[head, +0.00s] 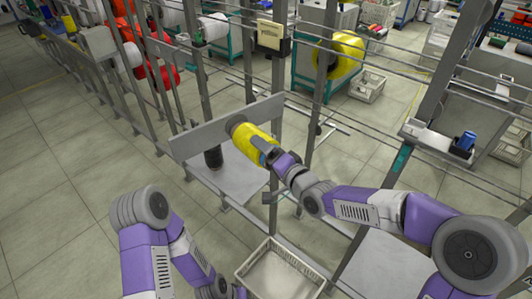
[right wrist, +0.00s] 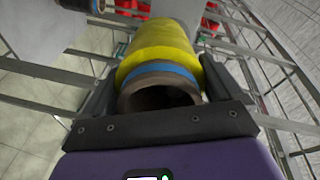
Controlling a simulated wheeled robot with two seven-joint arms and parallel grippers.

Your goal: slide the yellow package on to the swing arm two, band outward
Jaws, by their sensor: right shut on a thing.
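The yellow package (head: 249,138) is in my right gripper (head: 267,153), at the front of the long grey plate (head: 198,143). Its far end is close to a dark round piece (head: 236,122) on the plate; I cannot tell whether it is on the swing arm there. In the right wrist view, the fingers are shut on both sides of the yellow package (right wrist: 160,42). Its blue band (right wrist: 158,75) and open tube end face my wrist, away from the plate. My left arm is at the bottom; its fingers are out of view.
A dark cylinder (head: 213,158) stands below the plate, over a grey platform (head: 232,182). A pale basket (head: 243,270) is at the bottom. Frame posts and rails surround the plate. Another yellow package (head: 347,55) is farther back.

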